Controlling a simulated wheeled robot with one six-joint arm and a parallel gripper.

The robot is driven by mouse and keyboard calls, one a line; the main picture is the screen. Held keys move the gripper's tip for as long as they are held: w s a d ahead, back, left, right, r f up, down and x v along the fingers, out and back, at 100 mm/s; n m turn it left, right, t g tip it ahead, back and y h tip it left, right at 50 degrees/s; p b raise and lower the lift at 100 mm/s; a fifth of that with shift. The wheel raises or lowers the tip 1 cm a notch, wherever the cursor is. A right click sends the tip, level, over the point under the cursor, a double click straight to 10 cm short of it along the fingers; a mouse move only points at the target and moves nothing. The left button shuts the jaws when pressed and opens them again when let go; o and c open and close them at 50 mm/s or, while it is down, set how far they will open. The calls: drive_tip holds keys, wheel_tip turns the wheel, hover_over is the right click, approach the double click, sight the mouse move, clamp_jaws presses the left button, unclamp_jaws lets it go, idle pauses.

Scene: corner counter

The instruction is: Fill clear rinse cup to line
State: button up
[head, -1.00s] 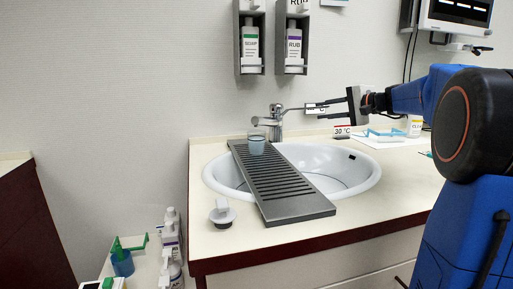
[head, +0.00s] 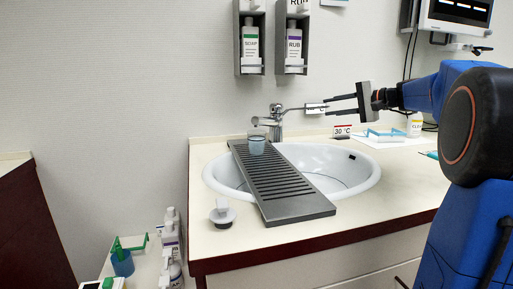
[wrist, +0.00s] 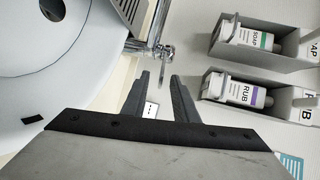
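The clear rinse cup (head: 257,147) stands upright on the dark slatted rack under the tap's spout. Its lower part looks bluish and its upper part clear. I cannot make out a fill line or a water stream. The tap (head: 275,121) has a long lever (head: 303,108) pointing right. The cup does not show clearly there.
The dark rack (head: 287,187) spans the white sink (head: 345,178). A "30 °C" sign (head: 342,131) stands below my gripper. SOAP (head: 250,47) and RUB (head: 294,48) dispensers hang on the wall. A small white-grey item (head: 222,213) sits on the counter's front left.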

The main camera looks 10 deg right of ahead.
drive_tip(key=shift+v, duration=2.3)
